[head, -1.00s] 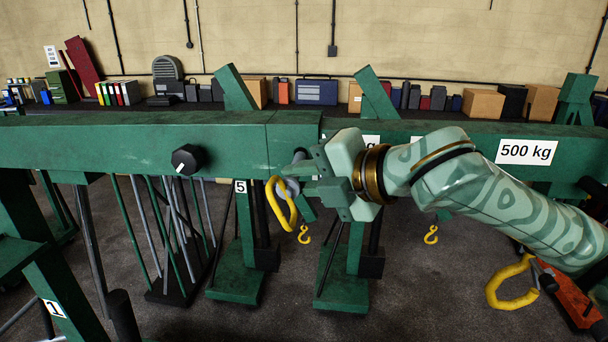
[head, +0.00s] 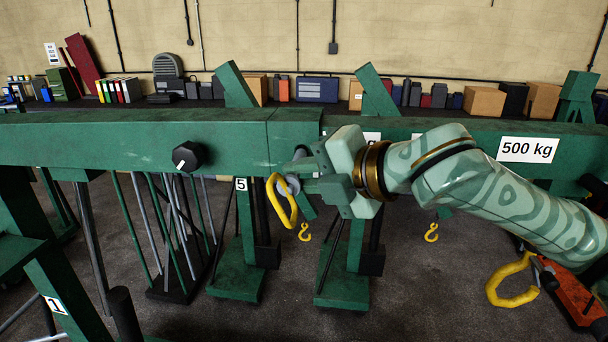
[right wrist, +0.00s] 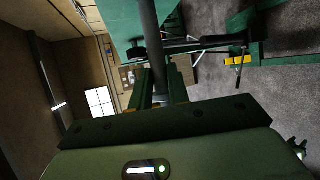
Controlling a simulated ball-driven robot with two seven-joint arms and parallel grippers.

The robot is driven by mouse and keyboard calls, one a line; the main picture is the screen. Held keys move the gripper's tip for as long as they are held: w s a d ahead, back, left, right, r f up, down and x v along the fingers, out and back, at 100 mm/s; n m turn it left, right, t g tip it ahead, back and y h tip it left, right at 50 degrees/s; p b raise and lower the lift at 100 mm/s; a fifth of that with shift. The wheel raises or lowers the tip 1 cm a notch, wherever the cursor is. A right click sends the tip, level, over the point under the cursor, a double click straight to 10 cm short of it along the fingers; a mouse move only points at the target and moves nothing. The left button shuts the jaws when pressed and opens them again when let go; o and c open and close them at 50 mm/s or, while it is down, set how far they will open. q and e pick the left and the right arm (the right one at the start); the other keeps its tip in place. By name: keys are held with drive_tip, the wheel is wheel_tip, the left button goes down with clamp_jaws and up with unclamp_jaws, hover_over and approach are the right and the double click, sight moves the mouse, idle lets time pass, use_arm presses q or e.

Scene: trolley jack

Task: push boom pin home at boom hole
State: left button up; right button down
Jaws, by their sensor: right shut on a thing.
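The green boom (head: 220,140) runs across the head view. A grey pin (head: 292,184) with a yellow loop (head: 279,205) hanging by it is at the boom's lower edge, near a joint line. My right gripper (head: 312,176) is shut on this pin, just right of the loop. In the right wrist view the grey pin (right wrist: 152,45) stands out from between the fingers (right wrist: 160,88), alongside green metal. The boom hole is not visible; I cannot tell how far the pin is in. My left gripper is not in view.
A black knob (head: 187,157) sits on the boom's face to the left. A second yellow loop (head: 510,285) is beside an orange part (head: 572,297) at lower right. Green posts and rods stand below on the left.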

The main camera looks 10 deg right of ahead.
sight(305, 153)
drive_tip(key=shift+w+d, duration=0.5)
drive_tip(key=shift+w, duration=0.75)
drive_tip(key=shift+w+d, duration=0.55)
drive_tip(key=shift+w, duration=0.65)
drive_tip(key=shift+w+d, duration=0.5)
drive_tip(key=shift+w, duration=0.75)
drive_tip(key=c, duration=1.3)
unclamp_jaws()
drive_tip(key=shift+o, duration=0.2)
drive_tip(key=b+v, duration=0.3)
drive_tip(key=v, duration=1.3)
drive_tip(key=shift+s+d, duration=0.15)
